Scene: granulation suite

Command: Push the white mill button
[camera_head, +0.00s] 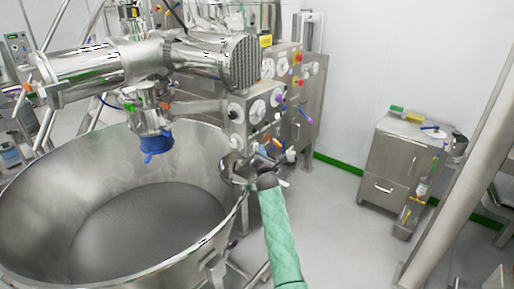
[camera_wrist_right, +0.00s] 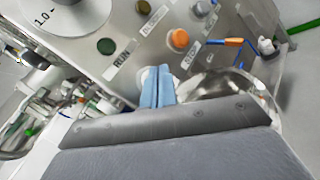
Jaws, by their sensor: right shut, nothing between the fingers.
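My right gripper (camera_wrist_right: 158,88) shows its two blue fingertips pressed together in the right wrist view, with nothing between them. Just behind them is a white round button (camera_wrist_right: 147,76) on the steel control panel (camera_wrist_right: 140,50). The fingertips cover most of this button, and I cannot tell whether they touch it. A RUN label sits to its upper left. In the head view my green-sleeved right arm reaches up to the panel (camera_head: 240,106), and the fingertips are too small to make out. My left gripper is not in view.
A dark green button (camera_wrist_right: 105,46) and an orange button (camera_wrist_right: 180,39) flank the white one. A large steel bowl (camera_head: 215,245) stands left of my right arm. A steel cabinet (camera_head: 385,165) is at the right, with clear floor between.

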